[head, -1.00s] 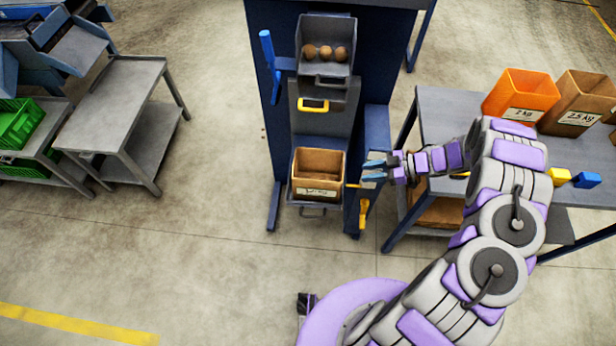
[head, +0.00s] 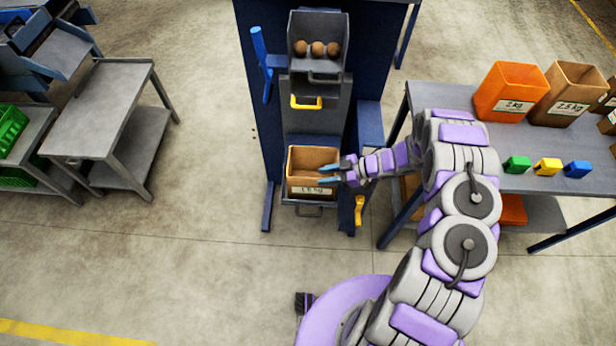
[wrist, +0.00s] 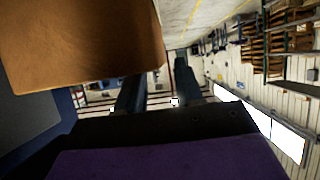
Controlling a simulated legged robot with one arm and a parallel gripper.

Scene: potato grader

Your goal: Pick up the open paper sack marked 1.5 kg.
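The open brown paper sack (head: 313,157) stands upright on a small shelf at the bottom of the blue machine. Its white label is small and hard to read, with "kg" showing. My gripper (head: 329,173) is at the sack's right front side, its fingertips overlapping the sack's right edge in the head view. In the wrist view the sack (wrist: 85,45) fills the upper left, close to the fingers. My gripper also shows there (wrist: 158,92), its two fingers apart with background between them. I cannot tell whether a finger touches the sack.
Above the sack are a yellow handle (head: 306,103) and a grey hopper (head: 318,72) with potatoes. A blue lever (head: 260,65) is at left, a yellow handle (head: 359,210) at lower right. The right table (head: 445,97) holds an orange 2 kg sack (head: 510,88) and a brown 2.5 kg sack (head: 566,90).

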